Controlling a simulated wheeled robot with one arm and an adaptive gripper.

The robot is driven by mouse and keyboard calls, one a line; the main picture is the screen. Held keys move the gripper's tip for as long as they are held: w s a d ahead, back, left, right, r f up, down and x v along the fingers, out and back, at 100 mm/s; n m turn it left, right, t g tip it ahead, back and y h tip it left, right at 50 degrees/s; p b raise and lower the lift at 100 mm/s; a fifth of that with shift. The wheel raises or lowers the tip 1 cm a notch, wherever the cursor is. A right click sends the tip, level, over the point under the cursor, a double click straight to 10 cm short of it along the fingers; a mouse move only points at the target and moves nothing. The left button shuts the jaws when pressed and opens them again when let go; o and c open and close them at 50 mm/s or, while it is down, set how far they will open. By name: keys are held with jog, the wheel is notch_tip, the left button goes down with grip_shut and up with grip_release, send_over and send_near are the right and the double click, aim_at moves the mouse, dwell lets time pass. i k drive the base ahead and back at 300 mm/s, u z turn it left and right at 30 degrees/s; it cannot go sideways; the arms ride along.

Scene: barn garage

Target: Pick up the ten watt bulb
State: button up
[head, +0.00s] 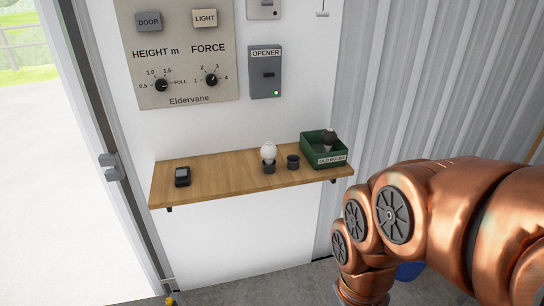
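A white round bulb (268,150) stands upright in a small dark holder (269,168) on the wooden shelf (225,177). I cannot read any wattage on it. A second dark holder (293,162) stands just to its right, with no bulb showing in it. A green box (325,157), its label seeming to read "OLD BULBS", sits at the shelf's right end. A dark-topped bulb (329,138) shows in the box. My copper arm is at the lower right, apart from the shelf. My gripper is out of view below the frame.
A small dark device (182,176) lies on the shelf's left part; bare wood separates it from the bulb. A control panel (182,60) and an opener box (265,72) are on the wall above. A corrugated wall (420,90) is at right, an open doorway at left.

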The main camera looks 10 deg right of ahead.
aim_at(269, 151)
jog(key=k, duration=1.2)
jog(key=u, duration=0.75)
jog(key=i, duration=1.05)
jog(key=z, duration=0.35)
jog(key=i, duration=0.9)
jog(key=z, duration=0.1)
